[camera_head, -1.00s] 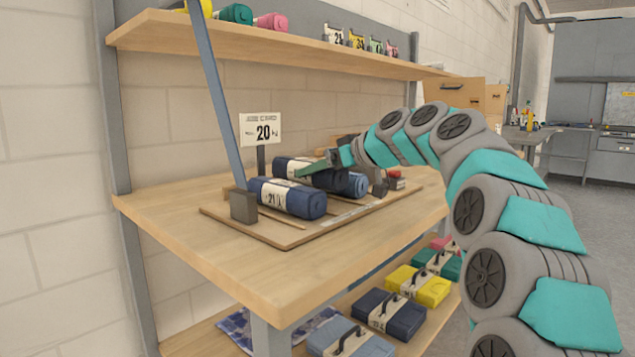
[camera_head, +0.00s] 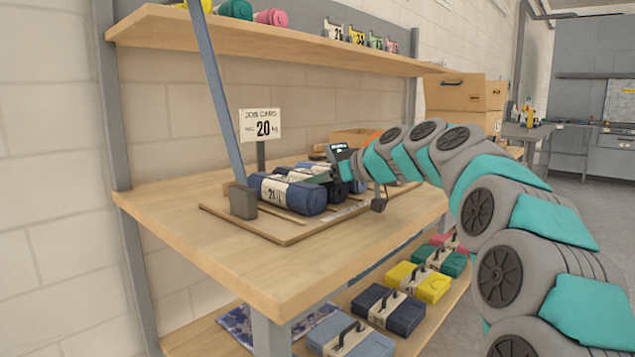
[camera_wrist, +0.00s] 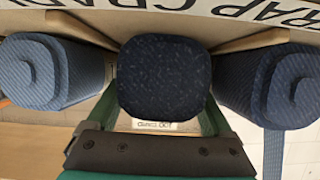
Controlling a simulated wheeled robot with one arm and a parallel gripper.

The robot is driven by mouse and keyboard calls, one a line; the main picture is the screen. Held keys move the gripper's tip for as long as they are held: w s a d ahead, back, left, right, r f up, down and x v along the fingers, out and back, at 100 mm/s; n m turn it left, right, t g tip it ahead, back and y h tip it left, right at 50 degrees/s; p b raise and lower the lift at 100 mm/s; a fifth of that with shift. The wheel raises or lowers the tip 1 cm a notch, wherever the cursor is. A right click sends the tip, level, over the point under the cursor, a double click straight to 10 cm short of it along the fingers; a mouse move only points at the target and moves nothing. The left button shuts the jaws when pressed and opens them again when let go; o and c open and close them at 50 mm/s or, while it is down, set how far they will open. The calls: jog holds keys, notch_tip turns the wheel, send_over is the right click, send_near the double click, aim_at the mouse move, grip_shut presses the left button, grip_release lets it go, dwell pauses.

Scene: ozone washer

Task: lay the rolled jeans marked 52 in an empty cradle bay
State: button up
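In the wrist view a dark navy roll (camera_wrist: 163,78) is end-on between the green fingers of my gripper (camera_wrist: 161,105). The fingers lie along both its sides with no gap visible, so my gripper looks shut on it. In the head view my gripper (camera_head: 338,172) is low over the cradle board (camera_head: 272,232). A blue roll marked 21 (camera_head: 290,195) lies in the near bay. More rolls lie behind, partly hidden by my gripper. In the wrist view a blue roll (camera_wrist: 50,75) is at left and another (camera_wrist: 270,88) at right. No number 52 is readable.
A job card reading 20 (camera_head: 261,125) stands behind the board. A shelf (camera_head: 250,40) with rolls and number tags is above. The bench top (camera_head: 230,260) is clear in front.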

jog(key=shift+r, duration=0.2)
jog(key=b+v, duration=0.1)
jog(key=v, duration=1.1)
jog(key=shift+f, duration=0.1)
dwell(1.0)
